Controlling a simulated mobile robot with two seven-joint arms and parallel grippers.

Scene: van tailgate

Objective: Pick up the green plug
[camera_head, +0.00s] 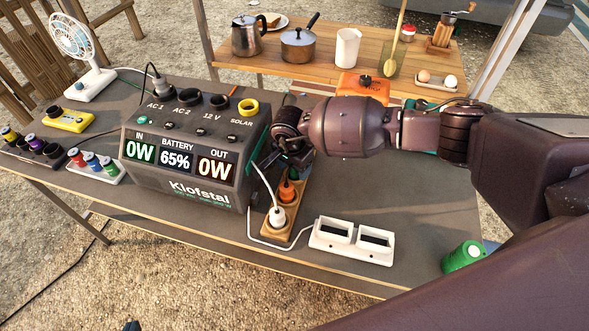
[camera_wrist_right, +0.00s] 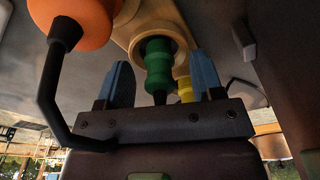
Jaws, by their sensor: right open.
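The green plug (camera_head: 293,174) sits in the far part of a wooden socket strip (camera_head: 274,236) on the table, right of the power station. Its upper part is partly hidden by my right gripper (camera_head: 298,158) in the head view. In the right wrist view the green plug (camera_wrist_right: 158,68) stands in its round socket. The two blue fingers of my right gripper (camera_wrist_right: 163,82) are apart, one on each side of the plug, with gaps between. A small dark tip at the bottom edge of the head view seems to be my left gripper (camera_head: 132,326); its fingers cannot be made out.
An orange plug (camera_head: 287,192) and a white plug (camera_head: 277,216) with a white cable stand nearer in the same strip. The power station (camera_head: 190,150) is close on the left. A white double holder (camera_head: 352,240) and a green cylinder (camera_head: 463,257) lie to the right.

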